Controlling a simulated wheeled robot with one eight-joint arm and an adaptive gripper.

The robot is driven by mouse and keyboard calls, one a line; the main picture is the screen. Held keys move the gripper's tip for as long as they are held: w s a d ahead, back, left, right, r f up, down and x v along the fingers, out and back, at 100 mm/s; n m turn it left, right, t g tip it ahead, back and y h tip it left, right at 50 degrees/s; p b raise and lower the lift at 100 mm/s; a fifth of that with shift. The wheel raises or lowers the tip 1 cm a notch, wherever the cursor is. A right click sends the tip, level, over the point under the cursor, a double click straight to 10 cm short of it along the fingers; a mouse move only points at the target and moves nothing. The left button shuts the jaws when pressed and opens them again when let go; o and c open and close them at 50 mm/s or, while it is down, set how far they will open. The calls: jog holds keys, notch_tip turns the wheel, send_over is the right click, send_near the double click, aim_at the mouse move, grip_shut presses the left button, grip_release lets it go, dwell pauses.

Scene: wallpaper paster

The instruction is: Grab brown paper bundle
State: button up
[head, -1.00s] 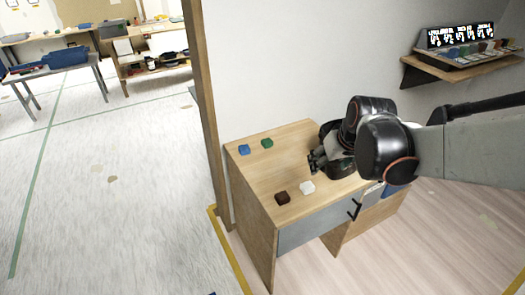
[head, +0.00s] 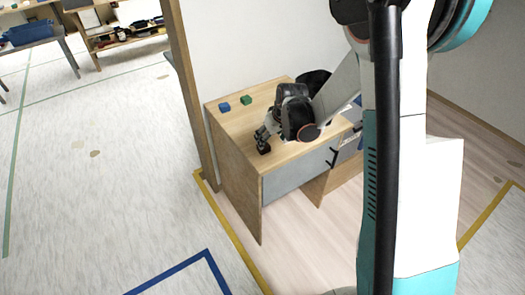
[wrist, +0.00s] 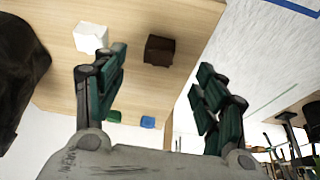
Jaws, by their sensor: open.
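The brown paper bundle (wrist: 159,50) is a small dark brown block on the wooden desk top. In the wrist view it lies ahead of my fingers, roughly between their tips and nearer the left finger. My gripper (wrist: 163,66) is open and empty, its two green-padded fingers spread apart. In the head view my gripper (head: 262,136) is low over the front left part of the desk. A dark patch at its fingertips there may be the bundle or the fingertips; I cannot tell which.
A white bundle (wrist: 90,37) lies beside the brown one, near my left finger. A green bundle (head: 246,100) and a blue bundle (head: 224,107) sit at the desk's back left. The desk (head: 235,128) stands against a wall, beside a wooden post (head: 186,90).

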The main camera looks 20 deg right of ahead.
jog(key=x, duration=0.3)
jog(key=shift+f+b, duration=0.15)
jog(key=shift+b, duration=0.25)
jog(key=shift+w+b+x, duration=0.2)
jog(key=shift+b+x, duration=0.5)
jog(key=shift+x, duration=0.65)
jog(key=shift+w+b+x, duration=0.2)
jog(key=shift+b+x, duration=0.45)
jog(key=shift+x, duration=0.7)
jog(key=shift+r, duration=0.25)
jog(key=c, duration=0.9)
